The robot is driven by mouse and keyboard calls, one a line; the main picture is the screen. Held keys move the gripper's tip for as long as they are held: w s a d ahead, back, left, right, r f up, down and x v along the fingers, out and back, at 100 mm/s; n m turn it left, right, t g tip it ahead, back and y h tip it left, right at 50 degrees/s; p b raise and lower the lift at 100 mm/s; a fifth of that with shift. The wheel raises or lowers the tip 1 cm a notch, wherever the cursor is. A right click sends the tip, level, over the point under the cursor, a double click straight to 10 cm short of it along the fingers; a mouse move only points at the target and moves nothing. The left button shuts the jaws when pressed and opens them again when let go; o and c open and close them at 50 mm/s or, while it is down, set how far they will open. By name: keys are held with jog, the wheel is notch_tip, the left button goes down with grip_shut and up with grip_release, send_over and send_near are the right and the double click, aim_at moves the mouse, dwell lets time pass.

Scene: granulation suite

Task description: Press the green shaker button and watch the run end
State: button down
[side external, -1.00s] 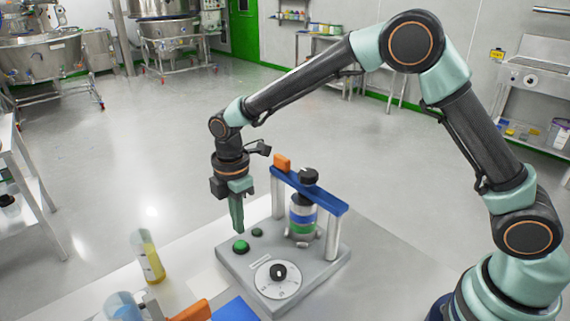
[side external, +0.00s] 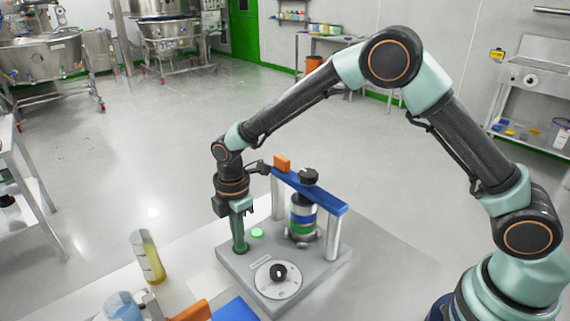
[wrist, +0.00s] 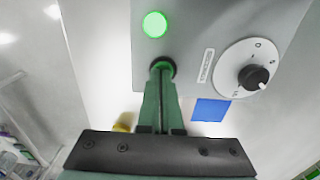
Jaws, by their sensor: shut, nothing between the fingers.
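The shaker's grey base (side external: 316,270) sits on the table, with a sieve stack (side external: 302,216) clamped under a blue crossbar (side external: 310,191). My gripper (side external: 240,244) is shut and empty, pointing straight down. Its fingertips are on the green button at the base's left corner and cover most of it; the button's dark green rim (wrist: 161,61) shows around them in the wrist view. Beside it, a round indicator lamp (side external: 257,233) glows bright green. It also glows in the wrist view (wrist: 155,24).
A dial with a black knob (side external: 278,271) is on the base's front. A cylinder of yellow liquid (side external: 148,258) stands left of the base. A blue-tinted beaker (side external: 122,307), an orange item (side external: 192,311) and a blue mat (side external: 235,310) are at the front. Table right of the base is clear.

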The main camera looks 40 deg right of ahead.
jog(key=shift+s+d+f, duration=0.1)
jog(key=shift+s+f, duration=0.25)
jog(key=shift+f, duration=0.4)
notch_tip(320, 180, up, 16)
jog(key=shift+w+f, duration=0.25)
jog(key=shift+w, duration=0.15)
jog(key=s+d+r+m+t, duration=0.1)
jog(key=s+d+r+m, duration=0.1)
jog(key=d+m, duration=0.1)
jog(key=s+d+r+m+t, duration=0.1)
jog(key=s+d+r+m, duration=0.2)
jog(key=d, duration=0.1)
jog(key=s+d+r+m, duration=0.2)
jog(key=d+r+m, duration=0.1)
jog(key=d, duration=0.1)
jog(key=shift+s+d+t+y, duration=0.1)
jog(key=shift+s+t+y, duration=0.2)
jog(key=shift+t, duration=0.1)
jog(key=s+d+f+m+t, duration=0.1)
jog(key=s+d+m+t, duration=0.1)
jog(key=s+d+m, duration=0.4)
jog(key=shift+s+d+f+m+t, duration=0.3)
jog(key=shift+s+d+m, duration=0.1)
jog(key=shift+s+m, duration=1.1)
jog(key=shift+r, duration=0.1)
dwell(2.5)
